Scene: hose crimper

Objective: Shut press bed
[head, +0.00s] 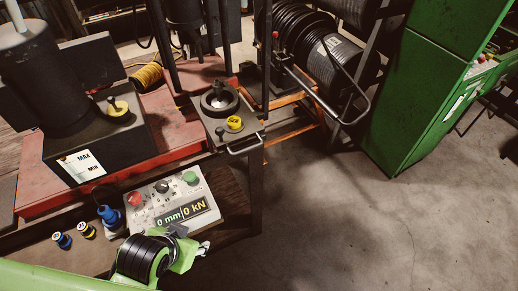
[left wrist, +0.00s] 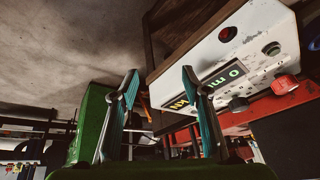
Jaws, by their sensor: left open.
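The press bed appears to be the dark grey plate (head: 222,132) in the middle of the head view. It sticks out toward the front past the red base. It carries a round black part and a yellow cap, and a metal bar handle (head: 246,147) is on its front edge. My left gripper (head: 192,241) is at the lower middle, beside the control box's front right corner and apart from the handle. In the left wrist view its two teal-padded fingers (left wrist: 160,76) are spread with nothing between them. My right gripper is not in view.
The control box (head: 172,200) has red and green buttons and a display reading 0 mm, 0 kN. Hose reels (head: 325,65) and a green cabinet (head: 425,85) are behind. The floor (head: 370,225) at right is clear.

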